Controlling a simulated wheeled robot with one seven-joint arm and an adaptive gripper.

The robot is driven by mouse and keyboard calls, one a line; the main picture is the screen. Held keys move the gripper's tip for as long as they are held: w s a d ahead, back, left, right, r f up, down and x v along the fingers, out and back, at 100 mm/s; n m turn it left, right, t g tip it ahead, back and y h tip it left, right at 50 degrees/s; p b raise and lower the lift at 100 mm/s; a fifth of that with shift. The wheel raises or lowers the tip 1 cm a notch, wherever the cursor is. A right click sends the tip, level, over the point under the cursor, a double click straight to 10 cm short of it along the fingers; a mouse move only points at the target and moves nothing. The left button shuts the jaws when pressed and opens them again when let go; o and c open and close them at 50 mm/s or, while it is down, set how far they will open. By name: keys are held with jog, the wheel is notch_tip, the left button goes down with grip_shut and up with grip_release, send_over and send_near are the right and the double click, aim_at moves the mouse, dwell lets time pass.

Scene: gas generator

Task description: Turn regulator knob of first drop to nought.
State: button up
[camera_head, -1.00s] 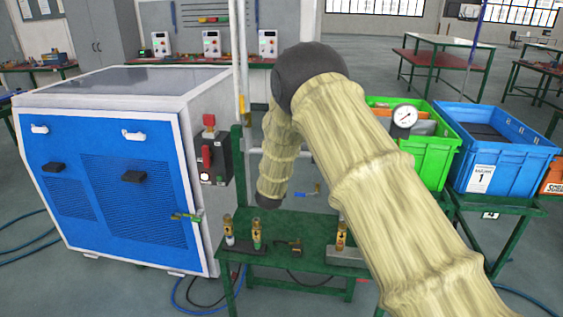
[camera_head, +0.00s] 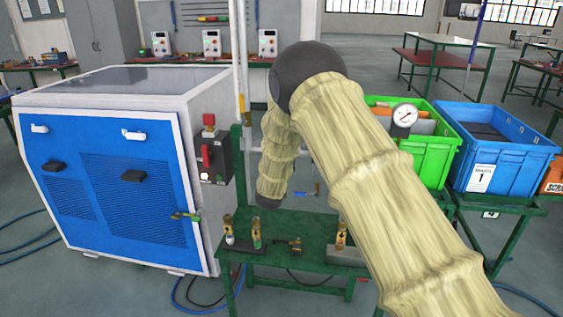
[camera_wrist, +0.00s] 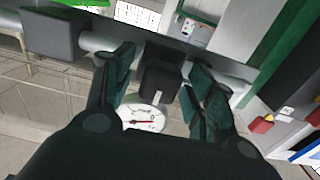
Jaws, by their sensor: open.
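In the wrist view, a dark, blocky regulator knob (camera_wrist: 160,85) sits on a grey pipe between the two fingers of my gripper (camera_wrist: 162,65). The fingers are open, one on each side of it, with gaps showing. A round white gauge (camera_wrist: 143,118) with a red needle is just below it, partly covered by my gripper. A second dark block (camera_wrist: 52,35) is on the same pipe at the left. In the head view, my arm hides the gripper and this knob. A white gauge (camera_head: 404,116) shows right of my arm. I cannot tell its reading.
A blue-and-white machine (camera_head: 110,160) stands at the left, with a red-handled switch box (camera_head: 213,158). A green bench (camera_head: 300,232) with brass fittings is below my arm. A green crate (camera_head: 433,155) and a blue crate (camera_head: 508,167) stand at the right.

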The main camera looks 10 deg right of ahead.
jog(key=v, duration=1.1)
jog(key=shift+s, duration=0.4)
jog(key=shift+a+f, duration=0.1)
jog(key=shift+f, duration=0.05)
